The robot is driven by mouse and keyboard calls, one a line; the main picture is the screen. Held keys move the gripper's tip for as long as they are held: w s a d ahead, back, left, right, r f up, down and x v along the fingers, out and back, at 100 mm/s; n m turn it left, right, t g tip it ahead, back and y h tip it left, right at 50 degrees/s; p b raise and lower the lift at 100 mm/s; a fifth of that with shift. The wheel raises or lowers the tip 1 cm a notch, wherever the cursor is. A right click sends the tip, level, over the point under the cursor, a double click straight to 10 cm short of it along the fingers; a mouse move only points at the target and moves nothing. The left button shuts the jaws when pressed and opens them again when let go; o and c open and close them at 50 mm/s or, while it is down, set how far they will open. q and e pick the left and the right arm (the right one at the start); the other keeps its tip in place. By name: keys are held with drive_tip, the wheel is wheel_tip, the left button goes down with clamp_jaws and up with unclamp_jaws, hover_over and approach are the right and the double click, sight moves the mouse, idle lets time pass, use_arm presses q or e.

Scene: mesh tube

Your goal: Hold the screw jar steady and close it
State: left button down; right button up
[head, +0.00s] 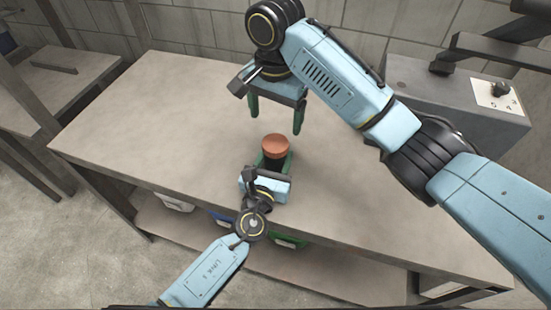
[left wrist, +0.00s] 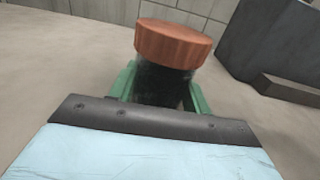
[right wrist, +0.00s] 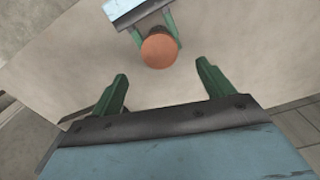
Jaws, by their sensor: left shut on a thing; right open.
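The screw jar has a dark body (left wrist: 165,84) and a round copper-brown lid (head: 275,146) on top, and it stands upright on the table (head: 160,120). The lid shows large in the left wrist view (left wrist: 173,43) and from above in the right wrist view (right wrist: 159,51). I cannot tell how tightly the lid sits. My left gripper (head: 273,164) has its green fingers on both sides of the jar body, shut on it below the lid. My right gripper (head: 275,122) is open and empty, its fingers pointing down above and beyond the lid, apart from it.
A grey machine box (head: 455,105) with a dial panel (head: 495,96) stands at the table's back right. The tabletop left of the jar is clear. Bins, including a green one (head: 288,240), sit on a shelf under the front edge. A block wall runs behind.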

drive_tip(key=shift+r, duration=2.25)
use_arm(q)
drive_tip(key=c, duration=0.6)
unclamp_jaws()
drive_tip(key=v, duration=1.3)
drive_tip(key=shift+s, duration=0.2)
use_arm(e)
drive_tip(key=shift+r, duration=0.15)
